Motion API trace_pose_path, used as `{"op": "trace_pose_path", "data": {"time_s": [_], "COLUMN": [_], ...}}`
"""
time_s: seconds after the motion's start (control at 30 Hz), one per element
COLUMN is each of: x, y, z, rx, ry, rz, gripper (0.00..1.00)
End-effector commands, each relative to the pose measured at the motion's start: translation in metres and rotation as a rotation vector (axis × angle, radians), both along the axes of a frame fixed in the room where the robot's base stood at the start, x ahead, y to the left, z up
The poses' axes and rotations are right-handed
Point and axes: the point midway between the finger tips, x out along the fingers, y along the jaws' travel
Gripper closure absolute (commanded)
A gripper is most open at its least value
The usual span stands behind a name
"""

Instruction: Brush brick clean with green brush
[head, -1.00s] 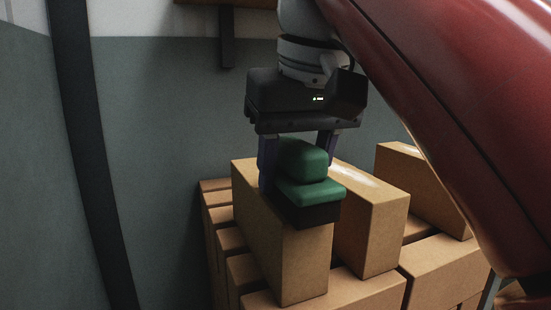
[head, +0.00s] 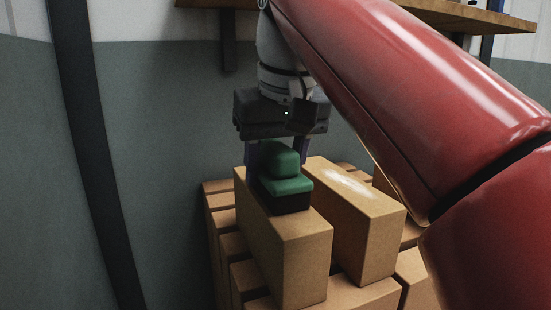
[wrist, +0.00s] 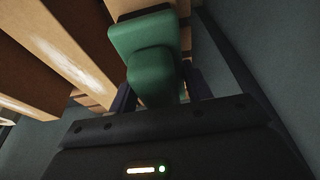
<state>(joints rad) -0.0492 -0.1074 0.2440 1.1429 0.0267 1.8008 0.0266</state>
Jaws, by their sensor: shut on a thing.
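My gripper (head: 278,168) is shut on the green brush (head: 286,186), one finger on each side of its handle. The brush's dark bristle block (head: 287,203) is at the top of the left upright brick (head: 300,265), around the middle of its length. The brush appears to touch the brick, though the contact line is hard to see. A second tan brick (head: 375,235) stands to the right, with a whitish patch on its top. In the wrist view, the green brush (wrist: 150,72) covers much of the brick under it; the whitish patch shows on the brick to the left.
Both bricks stand on a stack of more bricks (head: 222,220). A narrow gap separates the two. A grey-green wall (head: 165,150) with a dark post (head: 88,150) lies behind and left. A wooden shelf (head: 470,18) is at the upper right. My red arm covers the right side.

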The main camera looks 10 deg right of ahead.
Motion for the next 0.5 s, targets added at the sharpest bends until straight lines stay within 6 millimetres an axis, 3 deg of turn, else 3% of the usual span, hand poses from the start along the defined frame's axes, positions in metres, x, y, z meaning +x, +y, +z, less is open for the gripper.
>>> {"op": "trace_pose_path", "data": {"time_s": [0.5], "x": [0.03], "y": [0.009], "z": [0.001], "rx": [0.0], "ry": [0.002], "rz": [0.0], "gripper": [0.76]}}
